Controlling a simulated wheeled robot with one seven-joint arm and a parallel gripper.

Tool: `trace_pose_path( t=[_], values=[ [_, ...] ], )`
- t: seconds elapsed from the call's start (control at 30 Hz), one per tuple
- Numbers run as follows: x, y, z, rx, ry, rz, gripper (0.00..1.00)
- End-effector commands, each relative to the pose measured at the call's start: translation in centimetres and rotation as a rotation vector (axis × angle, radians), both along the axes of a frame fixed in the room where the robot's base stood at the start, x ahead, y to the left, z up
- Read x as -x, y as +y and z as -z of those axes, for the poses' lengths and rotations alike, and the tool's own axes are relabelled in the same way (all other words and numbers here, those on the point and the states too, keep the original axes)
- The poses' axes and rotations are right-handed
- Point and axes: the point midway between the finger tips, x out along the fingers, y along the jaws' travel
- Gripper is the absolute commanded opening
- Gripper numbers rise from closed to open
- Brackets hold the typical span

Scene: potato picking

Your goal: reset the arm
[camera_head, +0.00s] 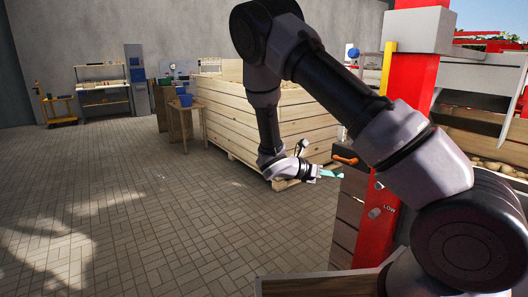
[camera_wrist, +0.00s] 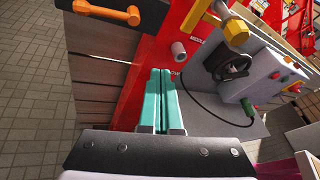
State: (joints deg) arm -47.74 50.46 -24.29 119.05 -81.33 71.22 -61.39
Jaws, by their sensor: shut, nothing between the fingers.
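My arm arches across the head view, from the lower right up over the middle and down again. My gripper (camera_head: 331,173) is at its end, low in front of the large wooden crate and left of the red post. In the wrist view my gripper (camera_wrist: 162,72) shows two teal fingers side by side. They are shut with nothing between them. The fingertips point toward the red machine panel (camera_wrist: 190,50); I cannot tell how far apart they are.
A large wooden crate (camera_head: 225,110) stands behind the arm. A red post (camera_head: 405,85) and an orange handle (camera_head: 345,159) are near my gripper. The handle also shows in the wrist view (camera_wrist: 105,12), with a control box (camera_wrist: 262,88) at right. Tiled floor (camera_head: 130,210) at left is clear.

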Motion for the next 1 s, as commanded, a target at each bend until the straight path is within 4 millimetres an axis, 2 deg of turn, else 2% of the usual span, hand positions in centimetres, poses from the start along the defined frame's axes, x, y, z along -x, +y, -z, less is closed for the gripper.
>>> trace_pose_path(
  t=[0.03,0.13,0.37,0.67,1.0],
  values=[
    [0.9,-0.7,-1.4,-0.087,-0.063,0.083,0.0],
    [2.9,-1.5,-3.4,-0.247,-0.19,0.253,0.0],
    [7.1,-2.2,-8.4,-0.581,-0.485,0.643,0.0],
    [12.3,-1.5,-15.9,-0.964,-0.866,1.148,0.0],
    [18.1,0.3,-24.7,-1.362,-1.255,1.695,0.0]
  ],
)
